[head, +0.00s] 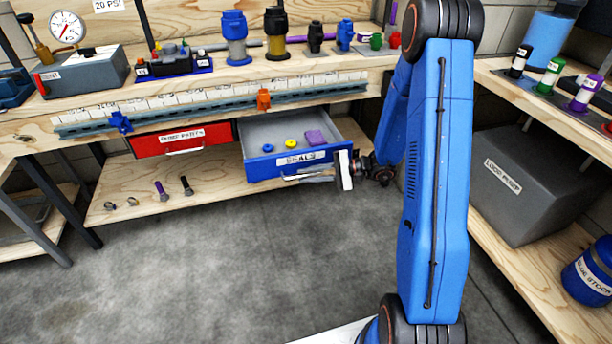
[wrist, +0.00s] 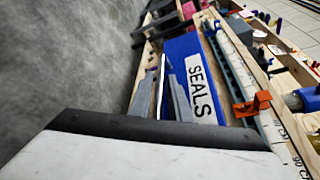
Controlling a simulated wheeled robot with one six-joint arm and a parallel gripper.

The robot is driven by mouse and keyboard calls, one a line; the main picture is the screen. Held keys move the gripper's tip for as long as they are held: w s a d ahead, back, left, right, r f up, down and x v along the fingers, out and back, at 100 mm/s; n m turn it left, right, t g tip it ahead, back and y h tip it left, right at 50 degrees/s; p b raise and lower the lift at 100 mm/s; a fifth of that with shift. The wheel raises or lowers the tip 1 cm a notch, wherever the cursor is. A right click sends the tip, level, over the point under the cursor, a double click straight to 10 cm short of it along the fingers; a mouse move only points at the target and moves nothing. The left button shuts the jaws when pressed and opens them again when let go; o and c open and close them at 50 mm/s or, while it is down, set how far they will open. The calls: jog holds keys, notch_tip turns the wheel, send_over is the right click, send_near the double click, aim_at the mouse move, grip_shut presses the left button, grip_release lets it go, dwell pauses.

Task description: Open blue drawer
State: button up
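The blue drawer (head: 262,167), labelled SEALS, is pulled out from under the workbench, with its grey inside showing. A small blue ring, a yellow ring and a purple block (head: 315,137) lie in it. In the wrist view, the blue drawer front (wrist: 180,53) and its label lie just beyond my fingers. My gripper (head: 305,177) is at the drawer's handle, coming in from the right. In the wrist view, the fingers of my gripper (wrist: 161,80) lie on either side of the thin, pale handle bar. Whether they press on it is unclear.
A red drawer (head: 182,140) beside the blue one is shut. A lower wooden shelf (head: 130,185) holds several small parts. Tools and fittings stand on the workbench (head: 200,75). A grey box (head: 520,185) stands on the right-hand shelf. The grey floor (head: 210,270) in front is clear.

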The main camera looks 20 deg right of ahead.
jog(key=v, duration=1.6)
jog(key=shift+d+r, duration=0.15)
jog(key=shift+d, duration=0.2)
jog(key=shift+s, duration=0.15)
jog(key=s+a+r+n+g+h, duration=0.6)
jog(key=s+a+r, duration=0.45)
jog(key=s, duration=0.25)
jog(key=s+r+n+t+h, duration=0.2)
jog(key=s+r+t+h, duration=0.1)
jog(key=s, duration=0.5)
jog(key=s+r+n+t+h, duration=0.2)
jog(key=s+r+h, duration=0.3)
jog(key=s, duration=0.3)
jog(key=shift+d+r+t+h, duration=0.15)
jog(key=shift+d+t+h, duration=0.25)
jog(key=shift+d, duration=0.05)
